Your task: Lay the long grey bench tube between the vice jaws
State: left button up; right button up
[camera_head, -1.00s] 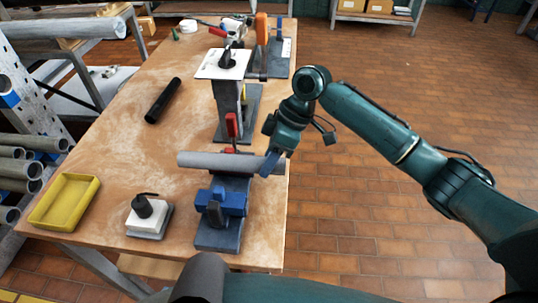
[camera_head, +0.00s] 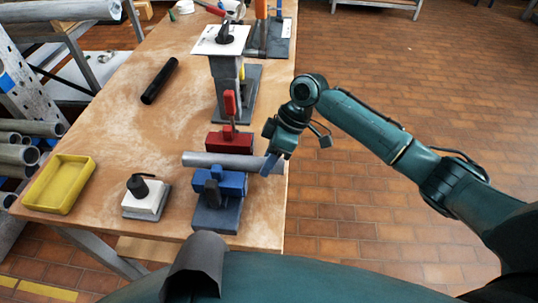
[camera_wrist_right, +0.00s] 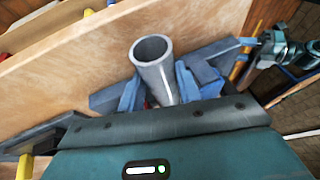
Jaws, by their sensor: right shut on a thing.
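The long grey tube (camera_head: 232,160) lies level, left to right, at the vice. My right gripper (camera_head: 270,164) is shut on its right end, by the bench's right edge.
A white block with a black knob (camera_head: 144,195) and a yellow tray (camera_head: 60,184) stand left of the vice. A black tube (camera_head: 160,81) lies farther back. A grey stand with a white plate (camera_head: 222,40) rises behind the vice.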

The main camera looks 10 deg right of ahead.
jog(key=shift+f, duration=0.25)
pick_arm(q)
jog(key=shift+w, duration=0.1)
jog(key=shift+w+r, duration=0.1)
pick_arm(e)
jog(key=o, duration=1.1)
jog(key=shift+o, duration=0.2)
pick_arm(q)
jog(key=shift+d+b, duration=0.25)
jog(key=shift+b, duration=0.3)
pick_arm(e)
jog(key=v, duration=1.3)
pick_arm(q)
jog(key=shift+f, duration=0.2)
pick_arm(e)
jog(key=shift+s, duration=0.1)
